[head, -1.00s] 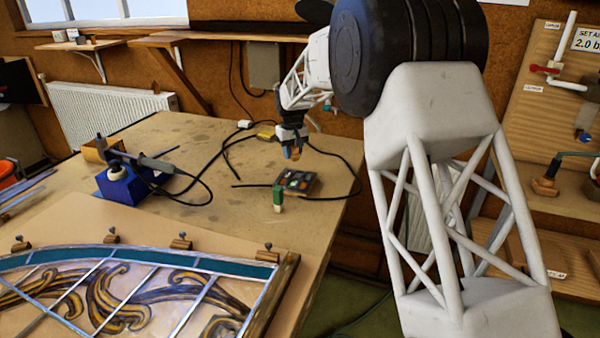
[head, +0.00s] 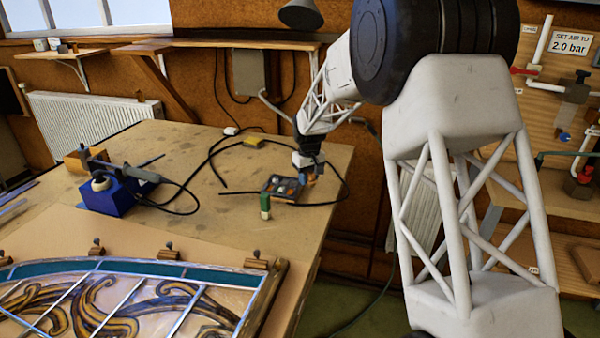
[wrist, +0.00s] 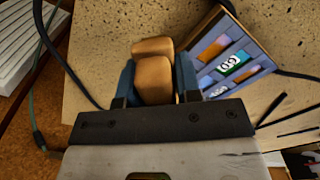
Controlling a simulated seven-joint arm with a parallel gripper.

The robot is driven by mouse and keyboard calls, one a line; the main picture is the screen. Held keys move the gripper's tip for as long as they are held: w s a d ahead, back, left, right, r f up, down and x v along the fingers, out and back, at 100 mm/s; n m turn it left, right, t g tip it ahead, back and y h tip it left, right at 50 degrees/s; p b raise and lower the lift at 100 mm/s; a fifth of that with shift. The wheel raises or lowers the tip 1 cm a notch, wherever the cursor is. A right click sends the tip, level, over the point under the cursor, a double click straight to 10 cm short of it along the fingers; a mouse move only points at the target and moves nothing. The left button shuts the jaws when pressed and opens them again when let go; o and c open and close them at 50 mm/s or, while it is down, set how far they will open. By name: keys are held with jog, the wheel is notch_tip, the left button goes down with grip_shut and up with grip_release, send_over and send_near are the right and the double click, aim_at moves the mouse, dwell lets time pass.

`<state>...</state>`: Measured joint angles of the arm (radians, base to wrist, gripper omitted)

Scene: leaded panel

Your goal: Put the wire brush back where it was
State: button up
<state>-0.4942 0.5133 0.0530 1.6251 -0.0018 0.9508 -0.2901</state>
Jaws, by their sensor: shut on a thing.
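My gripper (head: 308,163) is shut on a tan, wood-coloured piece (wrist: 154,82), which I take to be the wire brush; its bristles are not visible. In the wrist view the piece sits between the blue fingers, with a second rounded tan part beyond it. In the head view the held piece shows as a small orange-brown end (head: 311,181) below the fingers, low over the bench at the right side of a dark compartment tray (head: 297,201). I cannot tell whether it touches the bench.
The tray also shows in the wrist view (wrist: 222,17), right of the fingers. A green bottle (head: 265,206) stands at its front left. A black cable loops around the tray. A blue soldering station (head: 108,198) and the leaded panel (head: 120,300) lie left. The bench's right edge is close.

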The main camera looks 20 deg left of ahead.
jog(key=shift+w+a+f, duration=0.25)
jog(key=shift+w+a, duration=1)
jog(key=shift+w, duration=1.1)
jog(key=shift+w+a+f, duration=0.25)
jog(key=shift+w+a, duration=1)
jog(key=shift+w, duration=1.15)
jog(key=shift+w+a+f, duration=0.25)
jog(key=shift+w+a, duration=1)
jog(key=shift+w, duration=1.1)
jog(key=shift+f, duration=0.1)
jog(key=shift+f, duration=1.65)
jog(key=shift+f, duration=0.15)
jog(key=o, duration=1)
jog(key=shift+c, duration=0.2)
notch_tip(320, 180, up, 12)
